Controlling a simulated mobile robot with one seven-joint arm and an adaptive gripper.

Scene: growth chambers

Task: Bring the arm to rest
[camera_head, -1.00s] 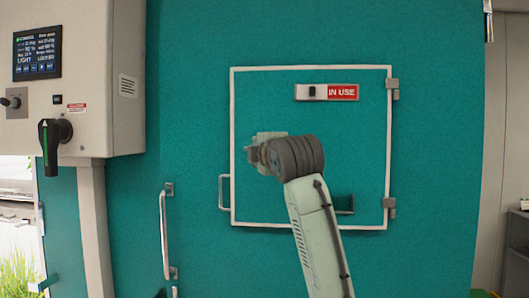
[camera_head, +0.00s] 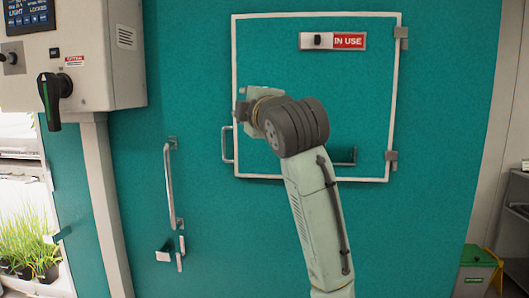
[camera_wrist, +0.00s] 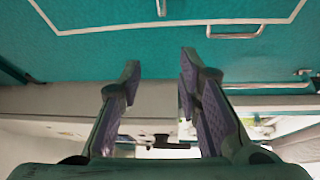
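My arm (camera_head: 318,215) rises from the lower middle of the head view, bent at a dark grey ringed joint (camera_head: 292,125) in front of the teal hatch. My gripper (camera_wrist: 160,72) shows in the wrist view with its two purple-padded fingers apart and nothing between them. In the head view the gripper's fingers cannot be made out beyond the joint.
The white-framed hatch (camera_head: 290,50) is closed, with a red "IN USE" sign (camera_head: 348,41). A control box with a black-green handle (camera_head: 50,95) hangs at left. A door handle (camera_head: 170,185), potted grass (camera_head: 30,240) and a green-yellow bin (camera_head: 478,270) stand around.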

